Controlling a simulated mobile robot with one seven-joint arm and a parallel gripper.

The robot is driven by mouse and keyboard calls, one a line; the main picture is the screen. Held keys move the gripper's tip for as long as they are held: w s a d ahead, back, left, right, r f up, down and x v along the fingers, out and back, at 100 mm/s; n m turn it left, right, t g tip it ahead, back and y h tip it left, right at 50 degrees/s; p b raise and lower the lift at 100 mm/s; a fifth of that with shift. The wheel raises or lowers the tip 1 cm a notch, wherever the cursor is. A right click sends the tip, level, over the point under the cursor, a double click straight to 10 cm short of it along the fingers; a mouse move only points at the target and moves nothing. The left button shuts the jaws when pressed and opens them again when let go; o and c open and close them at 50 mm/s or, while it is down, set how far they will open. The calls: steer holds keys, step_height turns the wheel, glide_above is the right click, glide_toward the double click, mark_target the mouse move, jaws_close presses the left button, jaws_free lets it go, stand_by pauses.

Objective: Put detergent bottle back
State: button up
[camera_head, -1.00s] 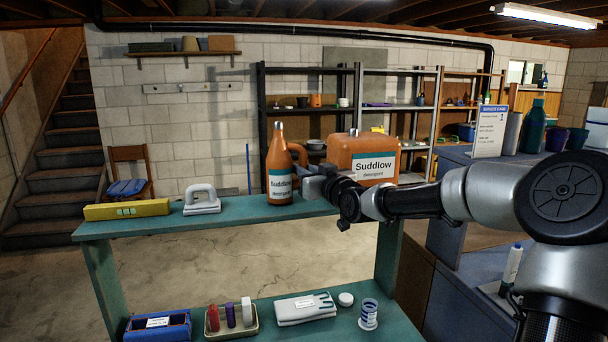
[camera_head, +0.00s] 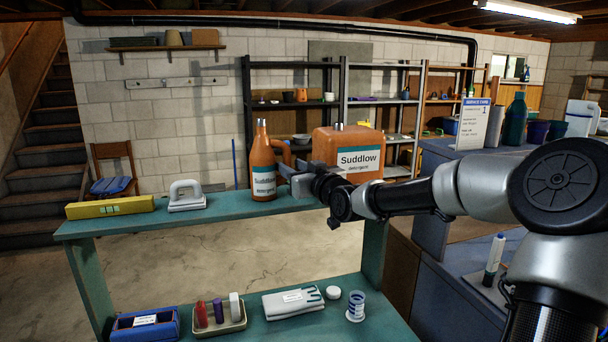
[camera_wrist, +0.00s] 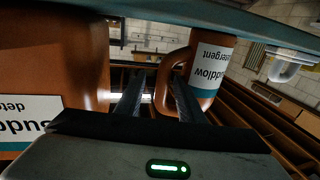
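The orange detergent bottle (camera_head: 263,165), with a white and teal label and a side handle, stands upright on the teal shelf unit's top (camera_head: 215,213). My gripper (camera_head: 290,180) is at its right side, at handle height. In the wrist view, which shows the scene upside down, my gripper's fingers (camera_wrist: 158,98) are apart, with the bottle's handle (camera_wrist: 163,85) between them. A gap shows beside the handle, so the gripper looks open. The bottle (camera_wrist: 212,68) also shows there. A larger orange Suddlow jug (camera_head: 347,143) stands just right of my gripper; my arm hides its lower part.
A yellow box (camera_head: 110,206) and a white iron-shaped item (camera_head: 187,196) lie left on the top. A blue-grey counter (camera_head: 455,200) stands at right.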

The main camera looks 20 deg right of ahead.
steer(key=p+v, duration=0.1)
steer(key=v, duration=0.9)
